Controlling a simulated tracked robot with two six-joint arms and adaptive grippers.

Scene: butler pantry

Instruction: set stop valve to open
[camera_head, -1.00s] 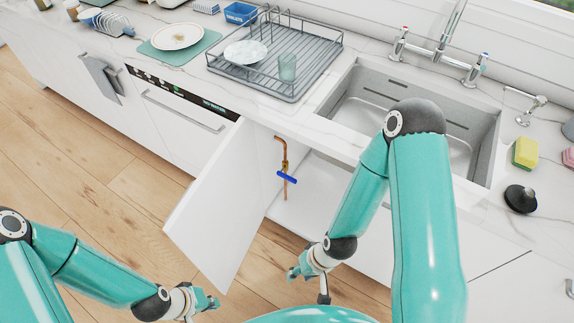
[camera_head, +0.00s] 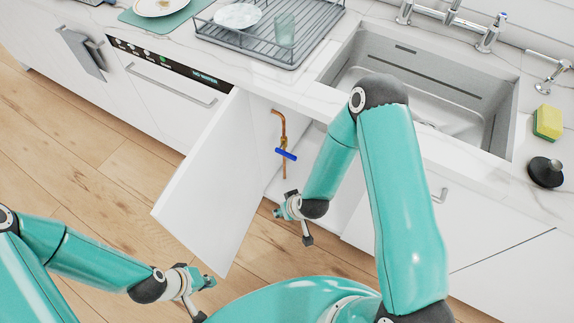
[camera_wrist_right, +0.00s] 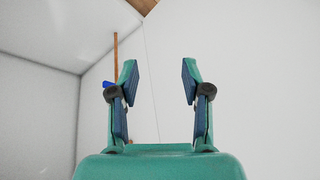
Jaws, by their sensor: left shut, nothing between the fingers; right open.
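The stop valve is a brass body on a copper pipe (camera_head: 281,125) inside the open under-sink cabinet, with a blue lever handle (camera_head: 286,154). The handle lies roughly crosswise to the pipe. In the right wrist view the blue handle (camera_wrist_right: 108,85) shows just left of the left finger, partly hidden by it. My right gripper (camera_wrist_right: 158,72) is open and empty, facing into the cabinet. In the head view the right gripper (camera_head: 281,208) is below the valve, apart from it. My left gripper (camera_head: 206,291) is shut and empty, low at the left, away from the cabinet.
The white cabinet door (camera_head: 205,185) stands open left of the valve. The sink (camera_head: 440,100) is above the cabinet. A dish rack (camera_head: 295,45) with a plate and a glass, a sponge (camera_head: 547,122) and a black stopper (camera_head: 546,172) are on the counter. Wooden floor is clear at left.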

